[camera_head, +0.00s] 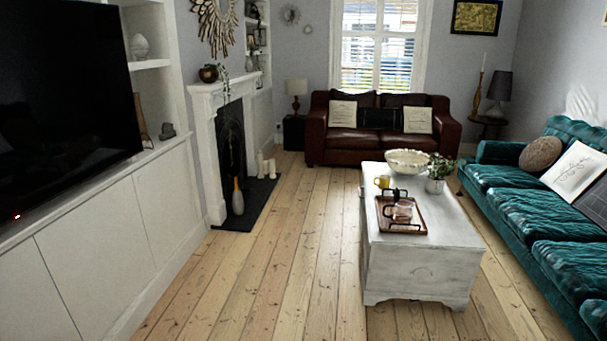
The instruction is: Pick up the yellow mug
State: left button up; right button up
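The yellow mug (382,182) is small in the picture and stands on the white chest table (440,244), near its left edge. It is just behind the wooden tray (408,229) and in front of the large pale bowl (407,163). Neither of my grippers shows in this view.
The tray has black handles and holds a glass vessel (403,210). A potted plant (436,178) stands right of the mug. A teal sofa (535,210) lies right of the table, a brown leather sofa (375,140) behind. Floorboards (285,250) left of the table are clear.

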aim_at(384, 180)
jog(key=i, duration=1.45)
jog(key=i+j, duration=0.15)
jog(key=i, duration=2.7)
jog(key=l+z, duration=0.05)
